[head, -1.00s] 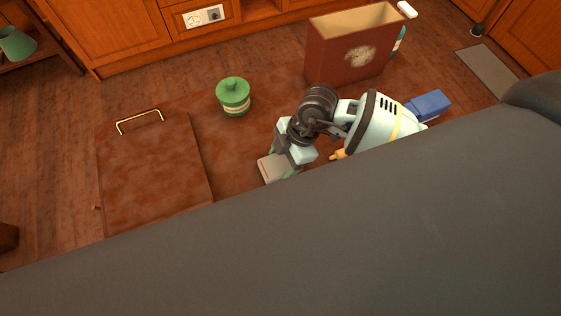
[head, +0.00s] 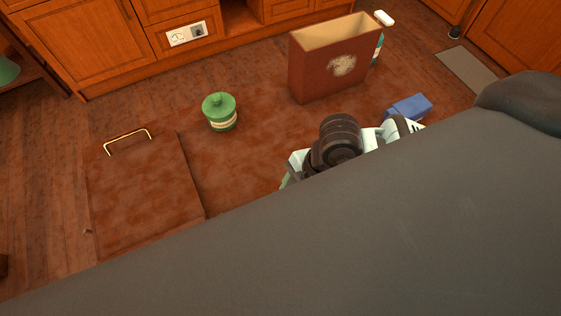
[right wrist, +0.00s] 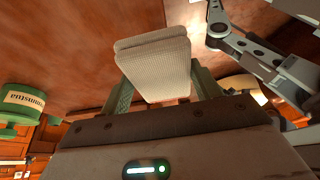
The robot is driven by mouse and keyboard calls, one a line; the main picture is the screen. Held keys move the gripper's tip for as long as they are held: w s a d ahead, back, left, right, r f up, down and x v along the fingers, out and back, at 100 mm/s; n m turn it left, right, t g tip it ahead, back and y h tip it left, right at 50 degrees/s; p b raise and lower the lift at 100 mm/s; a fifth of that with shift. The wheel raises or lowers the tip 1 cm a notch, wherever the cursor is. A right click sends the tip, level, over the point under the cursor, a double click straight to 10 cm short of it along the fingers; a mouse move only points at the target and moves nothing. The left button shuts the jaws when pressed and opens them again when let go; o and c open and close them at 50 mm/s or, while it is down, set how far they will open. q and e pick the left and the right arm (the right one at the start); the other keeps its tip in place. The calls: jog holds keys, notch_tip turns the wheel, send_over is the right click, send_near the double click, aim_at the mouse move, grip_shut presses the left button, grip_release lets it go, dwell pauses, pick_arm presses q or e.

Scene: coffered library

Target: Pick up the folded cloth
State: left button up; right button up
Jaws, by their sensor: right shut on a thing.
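The folded cloth (right wrist: 155,62) is pale, ribbed and layered. In the right wrist view it sits between the two green fingers of my right gripper (right wrist: 160,88), which is shut on it. In the head view my right arm's wrist shows near the middle, but a large dark grey surface in the foreground hides the fingers and the cloth.
A green lidded jar (head: 220,111) stands left of my right arm on the reddish-brown surface. A brown open box (head: 330,62) stands behind, with a blue object (head: 409,107) to its right. A flat brown panel with a brass handle (head: 128,137) lies left.

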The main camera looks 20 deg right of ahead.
jog(key=s, duration=0.4)
jog(key=s+d, duration=0.1)
jog(key=s, duration=0.1)
jog(key=shift+r, duration=0.25)
